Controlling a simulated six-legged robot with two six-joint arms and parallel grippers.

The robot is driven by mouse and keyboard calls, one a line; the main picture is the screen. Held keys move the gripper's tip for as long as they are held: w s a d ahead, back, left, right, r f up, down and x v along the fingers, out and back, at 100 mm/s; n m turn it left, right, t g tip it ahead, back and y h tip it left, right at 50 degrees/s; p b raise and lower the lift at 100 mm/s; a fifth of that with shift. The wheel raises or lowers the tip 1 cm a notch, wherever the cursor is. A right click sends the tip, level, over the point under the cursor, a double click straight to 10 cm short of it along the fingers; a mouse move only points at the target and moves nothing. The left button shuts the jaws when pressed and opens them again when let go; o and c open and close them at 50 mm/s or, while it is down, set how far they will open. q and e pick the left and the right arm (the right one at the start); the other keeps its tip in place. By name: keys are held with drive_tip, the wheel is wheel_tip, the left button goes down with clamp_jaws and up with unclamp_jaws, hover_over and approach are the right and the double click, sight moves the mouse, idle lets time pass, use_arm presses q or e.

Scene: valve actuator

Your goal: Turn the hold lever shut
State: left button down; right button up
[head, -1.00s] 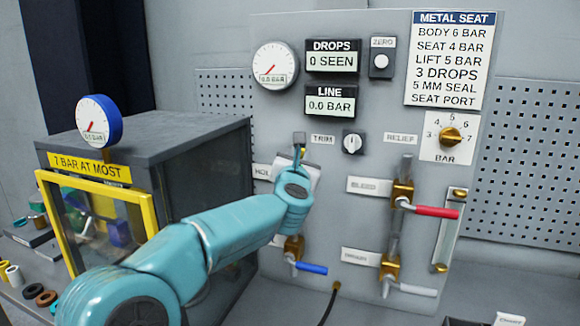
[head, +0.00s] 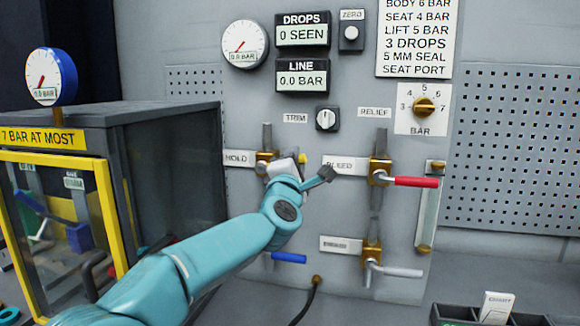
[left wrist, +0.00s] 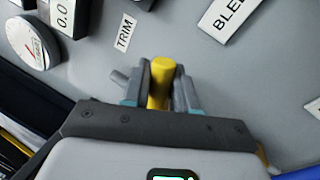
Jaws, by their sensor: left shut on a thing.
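The hold valve has a brass body (head: 266,163) on the grey panel, beside its HOLD label (head: 237,158). A yellow lever handle (head: 302,158) shows as a small tip to the right of that body in the head view. My left gripper (head: 310,168) is at this handle, with the arm coming up from the lower left. In the left wrist view the yellow handle (left wrist: 158,84) is between the two fingers of the left gripper (left wrist: 163,88), which is shut on it. The gripper hides most of the lever, so its exact angle is unclear. My right gripper is out of view.
The bleed valve's red lever (head: 415,182) points right, close to the right of my gripper. Below are a blue lever (head: 289,258) and a grey lever (head: 398,271). A yellow-framed box (head: 110,215) stands at the left. The TRIM knob (head: 327,118) is above.

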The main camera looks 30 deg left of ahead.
use_arm(q)
drive_tip(key=shift+d+f+m+t+h+b, duration=0.15)
drive_tip(key=shift+f+m+h+b, duration=0.25)
drive_tip(key=shift+f+m+b, duration=0.55)
drive_tip(key=shift+d+f+m+t+h+b, duration=0.15)
drive_tip(key=shift+f+m+h+b, duration=0.35)
drive_tip(key=shift+m, duration=0.85)
drive_tip(key=shift+w+a, duration=0.1)
drive_tip(key=c, duration=1)
unclamp_jaws()
drive_tip(key=shift+c, duration=0.2)
drive_tip(key=b+v, duration=0.4)
drive_tip(key=v, duration=1.2)
drive_tip(key=shift+b, duration=0.3)
drive_tip(key=shift+f, duration=0.15)
